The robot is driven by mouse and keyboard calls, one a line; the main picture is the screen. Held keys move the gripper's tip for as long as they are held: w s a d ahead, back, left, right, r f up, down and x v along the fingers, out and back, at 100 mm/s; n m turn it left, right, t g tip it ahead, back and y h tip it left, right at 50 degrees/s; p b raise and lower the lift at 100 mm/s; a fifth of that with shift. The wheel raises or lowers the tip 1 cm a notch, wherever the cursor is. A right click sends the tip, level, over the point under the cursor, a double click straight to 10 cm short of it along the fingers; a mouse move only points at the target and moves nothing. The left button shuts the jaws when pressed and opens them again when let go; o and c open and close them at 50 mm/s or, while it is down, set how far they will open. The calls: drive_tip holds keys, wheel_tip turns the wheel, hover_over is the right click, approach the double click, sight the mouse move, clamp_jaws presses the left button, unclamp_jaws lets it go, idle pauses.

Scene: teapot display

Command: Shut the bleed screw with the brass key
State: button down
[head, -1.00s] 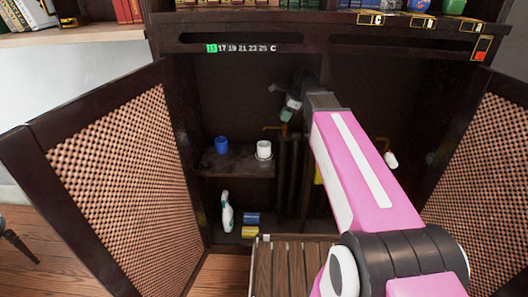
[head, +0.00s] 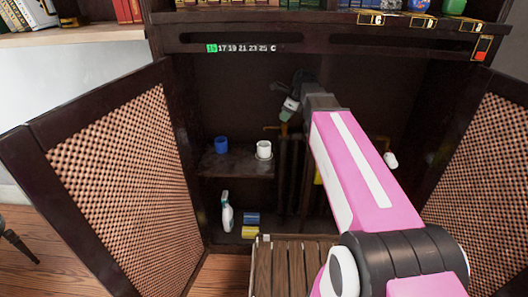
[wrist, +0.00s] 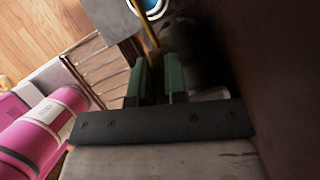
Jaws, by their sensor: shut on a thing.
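My gripper (head: 287,113) is inside the open cabinet, above the dark radiator (head: 291,170), with its green fingertips pointing down and left. In the wrist view my gripper (wrist: 158,77) is shut on a thin brass-coloured rod, which looks like the brass key (wrist: 150,38). The rod runs out beyond the fingertips. Its far end is not clear. A brass-coloured pipe fitting (head: 274,128) shows just below and left of the gripper in the head view. I cannot make out the bleed screw; my arm hides part of the radiator.
A blue cup (head: 221,144) and a white cup (head: 264,149) stand on a small shelf (head: 235,164). A spray bottle (head: 227,212) and blue and yellow items are below. A wooden slatted piece (head: 290,268) lies in front. Lattice doors (head: 130,170) stand open on both sides.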

drive_tip(key=shift+r, duration=0.2)
drive_tip(key=shift+r, duration=1.55)
